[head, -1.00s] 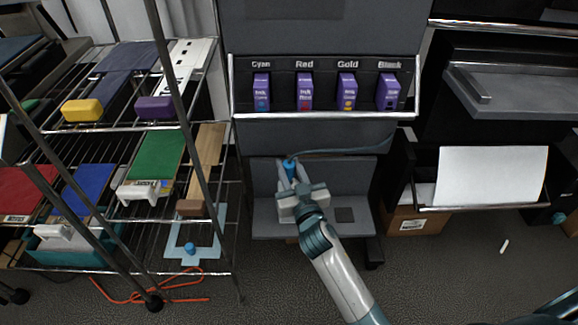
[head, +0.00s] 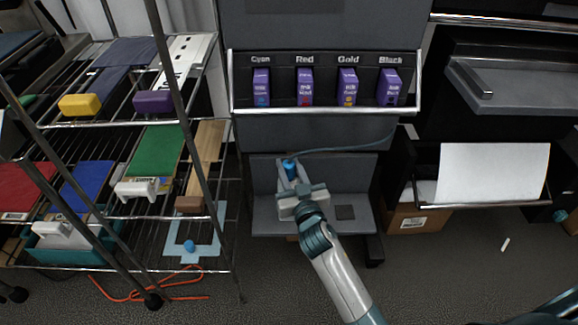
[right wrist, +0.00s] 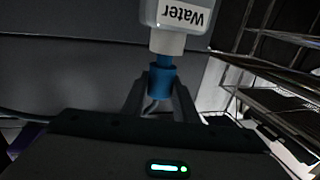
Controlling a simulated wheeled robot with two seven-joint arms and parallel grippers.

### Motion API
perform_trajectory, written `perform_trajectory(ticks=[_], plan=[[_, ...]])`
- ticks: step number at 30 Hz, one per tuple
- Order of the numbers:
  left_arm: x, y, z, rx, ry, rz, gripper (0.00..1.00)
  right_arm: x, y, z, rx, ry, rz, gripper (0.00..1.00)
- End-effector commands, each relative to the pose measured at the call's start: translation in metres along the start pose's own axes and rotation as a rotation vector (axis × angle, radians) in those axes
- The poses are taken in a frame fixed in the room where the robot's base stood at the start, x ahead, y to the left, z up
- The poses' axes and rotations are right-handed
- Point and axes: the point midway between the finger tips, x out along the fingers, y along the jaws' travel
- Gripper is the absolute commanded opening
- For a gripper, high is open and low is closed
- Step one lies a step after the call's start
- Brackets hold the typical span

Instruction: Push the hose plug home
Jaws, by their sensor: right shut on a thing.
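My right gripper (head: 290,172) is shut on the blue hose plug (head: 290,164) in front of the dark grey machine. In the right wrist view the plug (right wrist: 160,82) sits between the fingertips. A narrower blue piece (right wrist: 163,61) lies between the plug and the white neck (right wrist: 167,42) of a clear container labelled Water (right wrist: 182,14). The plug is in line with this neck, but I cannot tell how deep it is seated. A thin teal hose (head: 345,149) runs right from the plug in the head view. My left gripper is out of view.
Above the gripper is a tray (head: 325,111) with several purple ink cartridges (head: 304,87). A paper tray (head: 480,205) juts out at right. The grey shelf (head: 265,215) around the gripper is mostly bare.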

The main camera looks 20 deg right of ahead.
Motion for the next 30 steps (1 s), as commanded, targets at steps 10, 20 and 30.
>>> perform_trajectory(ticks=[10, 20, 30], plan=[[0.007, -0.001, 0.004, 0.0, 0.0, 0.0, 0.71, 0.0, 0.0, 0.011, 0.001, 0.0, 0.0, 0.05], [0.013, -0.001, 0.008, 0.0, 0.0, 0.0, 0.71, 0.0, 0.0, 0.021, 0.001, -0.001, 0.001, 0.05], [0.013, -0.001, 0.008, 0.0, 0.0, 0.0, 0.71, 0.0, 0.0, 0.022, 0.0, -0.002, 0.001, 0.48]])
